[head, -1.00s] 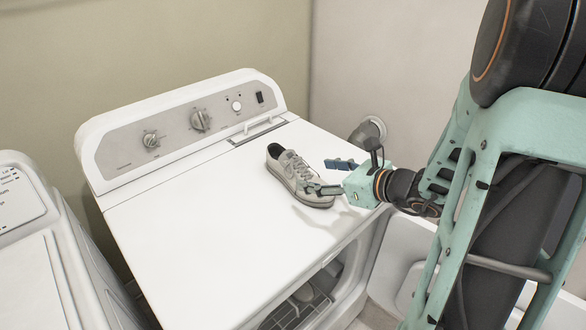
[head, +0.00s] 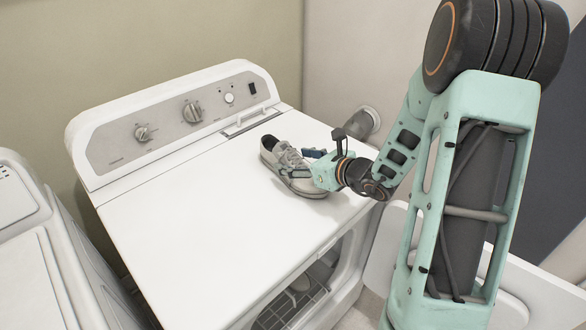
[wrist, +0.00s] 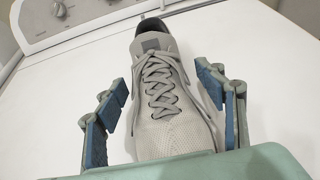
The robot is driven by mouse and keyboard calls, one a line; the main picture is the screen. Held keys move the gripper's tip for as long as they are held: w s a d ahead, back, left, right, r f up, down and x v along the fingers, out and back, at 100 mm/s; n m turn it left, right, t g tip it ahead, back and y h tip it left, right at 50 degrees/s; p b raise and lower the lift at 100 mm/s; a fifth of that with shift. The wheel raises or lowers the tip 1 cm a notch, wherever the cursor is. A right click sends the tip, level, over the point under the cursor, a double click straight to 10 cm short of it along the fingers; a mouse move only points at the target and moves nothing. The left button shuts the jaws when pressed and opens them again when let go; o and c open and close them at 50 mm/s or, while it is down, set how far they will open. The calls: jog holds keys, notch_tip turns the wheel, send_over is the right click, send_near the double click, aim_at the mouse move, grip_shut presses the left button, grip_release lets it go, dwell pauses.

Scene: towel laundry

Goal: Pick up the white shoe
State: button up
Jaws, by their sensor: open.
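The white shoe (head: 280,163) looks light grey-white, with laces and a dark opening. It sits upright on top of the white dryer (head: 190,215), near the right side. My gripper (head: 305,162) is at the toe half of the shoe, coming from the right. In the wrist view the shoe (wrist: 165,95) lies between the two blue-padded fingers of my gripper (wrist: 165,100), one on each side. The fingers are open. A gap shows at the left finger; the right finger is close to the shoe's side, and I cannot tell whether it touches.
The dryer's control panel (head: 175,120) with knobs stands at the back. Its front door (head: 500,310) is open, and a rack (head: 290,307) shows inside. Another white machine (head: 40,250) stands at the left. The dryer top left of the shoe is clear.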

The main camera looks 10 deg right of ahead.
jog(key=shift+w+a+f, duration=0.2)
jog(key=shift+w+a, duration=0.1)
jog(key=shift+w, duration=0.1)
jog(key=c, duration=1.5)
jog(key=shift+r, duration=0.1)
jog(key=shift+c, duration=0.9)
